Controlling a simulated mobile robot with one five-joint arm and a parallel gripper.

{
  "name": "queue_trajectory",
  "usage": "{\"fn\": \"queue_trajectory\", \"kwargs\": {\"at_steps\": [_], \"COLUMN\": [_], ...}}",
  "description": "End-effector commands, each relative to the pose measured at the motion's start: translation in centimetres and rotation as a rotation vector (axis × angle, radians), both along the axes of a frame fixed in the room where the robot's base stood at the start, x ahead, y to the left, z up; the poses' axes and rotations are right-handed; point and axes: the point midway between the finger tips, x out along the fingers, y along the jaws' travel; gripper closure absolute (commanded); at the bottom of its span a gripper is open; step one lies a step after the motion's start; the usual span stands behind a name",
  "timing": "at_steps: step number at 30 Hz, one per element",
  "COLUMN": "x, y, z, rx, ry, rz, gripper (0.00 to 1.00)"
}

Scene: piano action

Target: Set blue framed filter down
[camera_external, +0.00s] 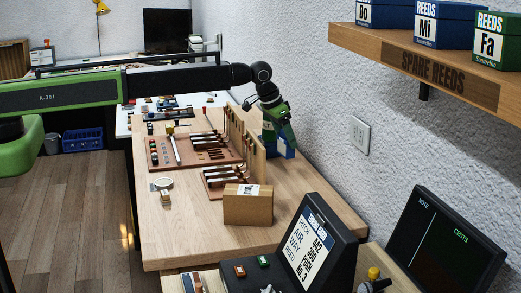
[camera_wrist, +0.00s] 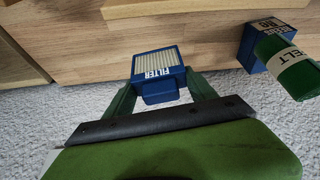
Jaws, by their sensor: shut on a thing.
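The blue framed filter (camera_wrist: 158,66), with a pale ribbed face and a FILTER label, sits between the two green fingers of my gripper (camera_wrist: 161,84) in the wrist view. My gripper is shut on its near end. In the external view my gripper (camera_external: 280,132) points down behind the upright piano action rack, close to the wall. The filter is largely hidden there by the rack and my fingers. It is over or on the wooden bench (camera_external: 180,235) near its wall-side edge; I cannot tell whether it touches.
In the wrist view a blue box (camera_wrist: 254,52) and a green FELT roll (camera_wrist: 290,72) stand right of the filter. The piano action rack (camera_external: 246,140) and a cardboard box (camera_external: 248,208) stand on the bench. The wall (camera_external: 310,100) is close behind my gripper.

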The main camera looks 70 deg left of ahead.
Motion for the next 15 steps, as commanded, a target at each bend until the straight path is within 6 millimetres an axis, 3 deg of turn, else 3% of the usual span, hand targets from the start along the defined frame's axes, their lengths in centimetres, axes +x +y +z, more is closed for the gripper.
{"fn": "queue_trajectory", "kwargs": {"at_steps": [8,15], "x": [-0.4,-0.8], "y": [0.1,-5.2], "z": [-0.1,0.0], "rx": [-0.014,-0.015], "ry": [0.000,0.001], "rz": [0.079,0.075], "gripper": [0.77,0.77]}}
